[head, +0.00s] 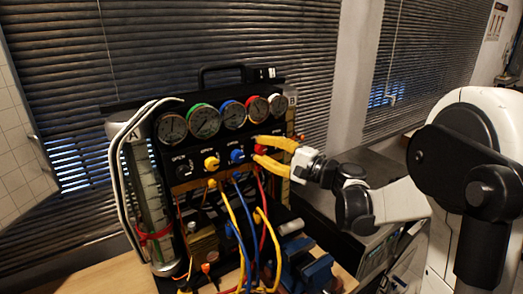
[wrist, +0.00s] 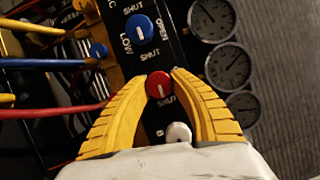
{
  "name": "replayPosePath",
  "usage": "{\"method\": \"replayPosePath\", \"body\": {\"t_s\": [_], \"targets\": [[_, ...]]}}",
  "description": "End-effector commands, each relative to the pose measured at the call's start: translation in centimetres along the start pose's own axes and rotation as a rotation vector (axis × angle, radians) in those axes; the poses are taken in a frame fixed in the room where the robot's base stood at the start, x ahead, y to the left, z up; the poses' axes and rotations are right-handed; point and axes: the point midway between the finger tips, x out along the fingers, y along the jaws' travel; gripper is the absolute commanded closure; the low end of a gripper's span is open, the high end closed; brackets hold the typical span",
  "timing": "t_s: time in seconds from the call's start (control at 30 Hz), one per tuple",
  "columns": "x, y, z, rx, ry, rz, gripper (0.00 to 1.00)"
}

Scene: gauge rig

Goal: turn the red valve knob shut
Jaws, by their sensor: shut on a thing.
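The red valve knob (wrist: 159,86) is on the black panel of the gauge rig, between my yellow fingertips in the wrist view. My gripper (wrist: 159,82) is shut on it, with one finger on each side. A white mark shows on the knob's face, and a "SHUT" label sits beside it.
A blue knob (wrist: 139,28) is beside the red one, and a white knob (wrist: 179,133) lies close to my gripper's palm. A yellow knob (head: 211,163) is further left. Gauges (head: 205,121) line the panel top. Yellow, blue and red hoses (head: 235,215) hang below. A blue vise (head: 305,265) stands lower right.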

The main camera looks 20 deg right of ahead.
Motion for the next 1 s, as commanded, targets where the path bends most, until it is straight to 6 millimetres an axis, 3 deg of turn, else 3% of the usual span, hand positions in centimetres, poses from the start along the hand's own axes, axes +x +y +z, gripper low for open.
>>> {"method": "replayPosePath", "body": {"t_s": [0.23, 0.27, 0.33, 0.73, 1.0], "targets": [[0.1, 0.0, 0.1, 0.0, -0.002, -0.001, 1.0], [0.1, 0.0, 0.1, 0.0, -0.002, -0.001, 0.67], [0.1, 0.0, 0.1, 0.0, -0.002, 0.0, 0.48], [-0.8, 0.0, -0.1, -0.001, 0.001, 0.0, 0.48], [-6.3, -0.1, -0.1, -0.001, 0.004, -0.001, 0.48]]}}
